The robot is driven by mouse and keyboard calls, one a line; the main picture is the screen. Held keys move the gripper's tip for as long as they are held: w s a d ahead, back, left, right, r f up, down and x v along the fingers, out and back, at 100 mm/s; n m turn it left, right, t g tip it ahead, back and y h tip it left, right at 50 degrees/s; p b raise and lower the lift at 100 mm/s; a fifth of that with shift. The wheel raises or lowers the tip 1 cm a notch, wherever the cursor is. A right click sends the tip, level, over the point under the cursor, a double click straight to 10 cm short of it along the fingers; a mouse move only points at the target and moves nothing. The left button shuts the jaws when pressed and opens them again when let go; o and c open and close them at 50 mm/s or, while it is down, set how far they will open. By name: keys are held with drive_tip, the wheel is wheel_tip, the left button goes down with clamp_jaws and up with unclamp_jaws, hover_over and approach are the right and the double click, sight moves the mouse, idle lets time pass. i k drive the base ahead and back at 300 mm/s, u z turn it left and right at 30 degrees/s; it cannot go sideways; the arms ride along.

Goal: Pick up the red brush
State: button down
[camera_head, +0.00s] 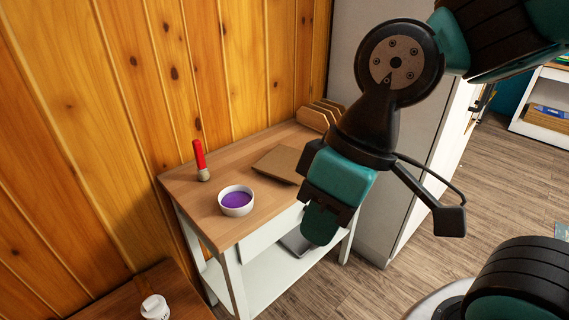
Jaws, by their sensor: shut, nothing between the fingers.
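The red brush (200,160) stands upright on the wooden table top (217,228), near the wooden wall. Its handle is red and points up, and its pale bristles rest on the table. My gripper (320,224) hangs at the right, in front of the table's right part, well apart from the brush. It looks shut and holds nothing that I can see. Its fingertips are dark and partly hard to make out.
A white bowl with purple contents (236,201) stands just right of and nearer than the brush. A brown flat board (277,164) and a wooden rack (318,115) are farther right. A white cup (155,308) is at the lower left. The wooden wall (130,110) rises behind the table.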

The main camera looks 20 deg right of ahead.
sight(203, 172)
drive_tip(key=u, duration=2.9)
drive_tip(key=k, duration=1.2)
drive_tip(key=z, duration=1.3)
drive_tip(key=i, duration=1)
drive_tip(key=z, duration=0.05)
